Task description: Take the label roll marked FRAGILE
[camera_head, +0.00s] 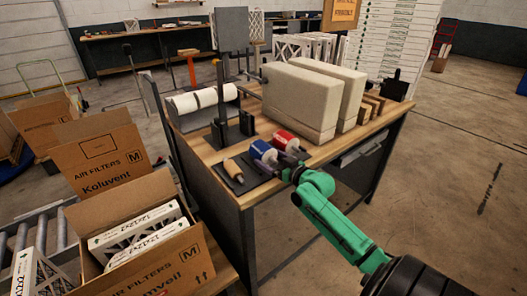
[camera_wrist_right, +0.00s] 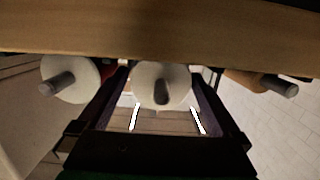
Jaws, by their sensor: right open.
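My right gripper (camera_head: 287,162) is at the near side of the blue and red rolls. In the right wrist view, the open fingers (camera_wrist_right: 160,88) lie either side of the middle roll (camera_wrist_right: 150,76), whose white end and grey core face the camera. Contact cannot be told. The tan roll (camera_wrist_right: 250,80) and a white-ended roll (camera_wrist_right: 70,72) flank it. My left gripper is not in view.
The workbench (camera_head: 250,187) also bears a dark post stand (camera_head: 219,110), white rolls in a holder (camera_head: 203,100), large beige blocks (camera_head: 300,97) and small wooden blocks (camera_head: 372,106). An open filter carton (camera_head: 165,262) stands at the lower left.

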